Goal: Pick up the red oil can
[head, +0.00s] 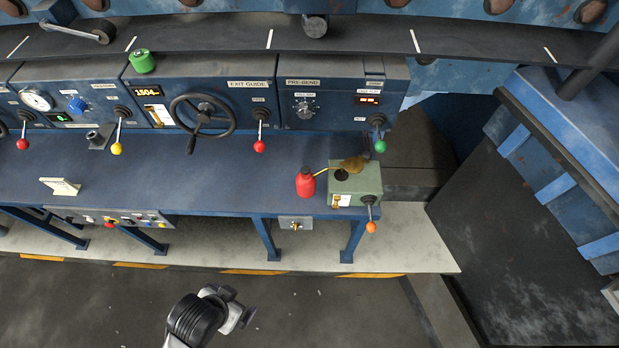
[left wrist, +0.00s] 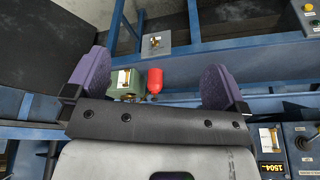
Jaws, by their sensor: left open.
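The red oil can (head: 306,182) stands on the blue bench near its front edge, just left of a green box (head: 356,180). Its thin yellow spout points up and right toward the box. The can also shows in the left wrist view (left wrist: 155,80), in line with the gap between my fingers and some way beyond them. My left gripper (head: 238,308) is in front of the bench, below and left of the can, over the floor. It is open and empty, its two purple-grey fingers (left wrist: 155,68) wide apart. My right gripper is in neither view.
The green box has an orange-knobbed lever (head: 370,226) in front and a brass-coloured part on top. A handwheel (head: 202,115) and several knobbed levers line the panel behind. A cream plate (head: 61,187) lies at left.

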